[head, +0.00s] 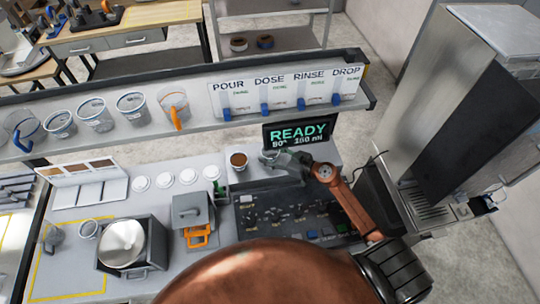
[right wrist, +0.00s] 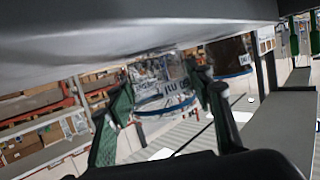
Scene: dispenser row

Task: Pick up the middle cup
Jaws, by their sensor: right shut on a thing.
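My right gripper (head: 284,158) reaches in from the right over the grey ledge below the display. It is shut on a clear cup (head: 268,157), mostly hidden by the fingers in the head view. In the right wrist view the clear cup (right wrist: 165,97) with blue markings sits between the two dark green-sided fingers (right wrist: 160,100). A second cup (head: 238,160) with brown contents stands on the ledge just left of it. That brown cup also shows behind the right finger in the right wrist view (right wrist: 229,58). I cannot tell whether another cup is hidden behind my gripper. My left gripper is not in view.
A shelf (head: 190,132) with several clear cups and an orange-handled jug (head: 175,108) runs behind. The READY display (head: 298,132) stands close behind my right gripper. A dark control panel (head: 285,216) lies in front. A metal pot (head: 122,245) stands at left.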

